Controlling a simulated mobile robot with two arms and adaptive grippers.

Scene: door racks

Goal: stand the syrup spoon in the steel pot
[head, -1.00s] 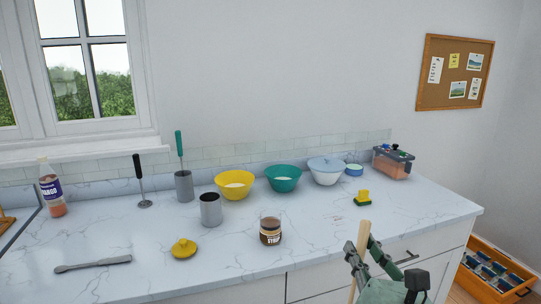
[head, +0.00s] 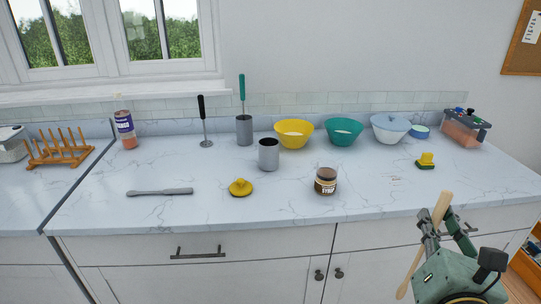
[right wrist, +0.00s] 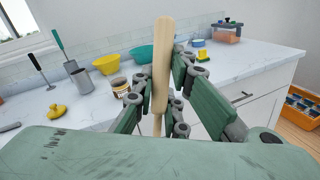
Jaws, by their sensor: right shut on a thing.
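My right gripper (head: 443,228) is shut on a long pale wooden utensil, which I take for the syrup spoon (head: 412,272). It is held tilted in the head view, in front of the counter's edge. In the right wrist view its broad rounded end (right wrist: 162,60) points up between the fingers; its lower end is hidden. An open grey steel pot (head: 269,155) stands upright on the counter, with nothing seen sticking out. The right gripper is well to the right of both. My left gripper is out of view.
A labelled brown jar (head: 326,182) stands between the steel pot and my right gripper. Yellow (head: 294,140) and teal (head: 344,138) bowls stand behind. A black-handled tool (head: 203,120) stands near the wall.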

